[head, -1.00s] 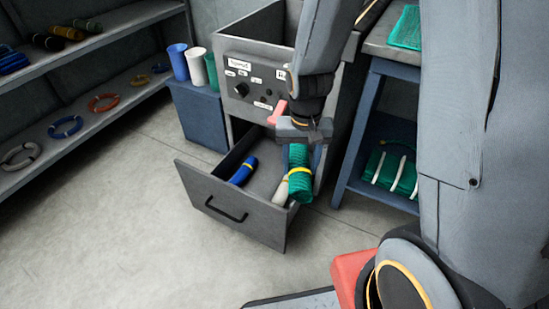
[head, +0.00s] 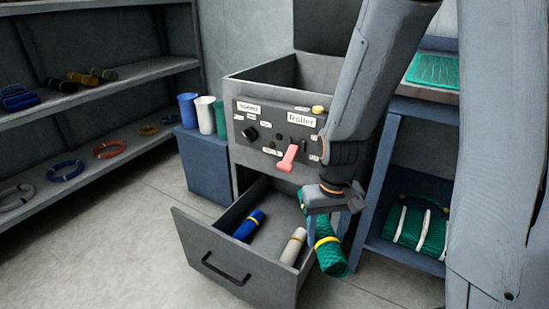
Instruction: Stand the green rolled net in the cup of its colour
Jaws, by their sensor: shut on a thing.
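The green rolled net (head: 331,257) has a yellow band and hangs tilted below my gripper (head: 324,208) in the head view. My gripper is shut on its upper part, at the right side of the open drawer. The fingertips are partly hidden by the gripper body. The green cup (head: 220,118) stands at the right end of a row on a blue cabinet, with a white cup (head: 205,114) and a blue cup (head: 187,109) to its left. My gripper is right of the cups and nearer to me.
The open drawer (head: 226,268) holds a blue rolled net (head: 249,225) and a white one (head: 293,246). The machine panel (head: 272,133) has a pink lever (head: 287,158). The blue cabinet (head: 205,167) bears the cups. Shelves with rope coils line the left; floor is free before them.

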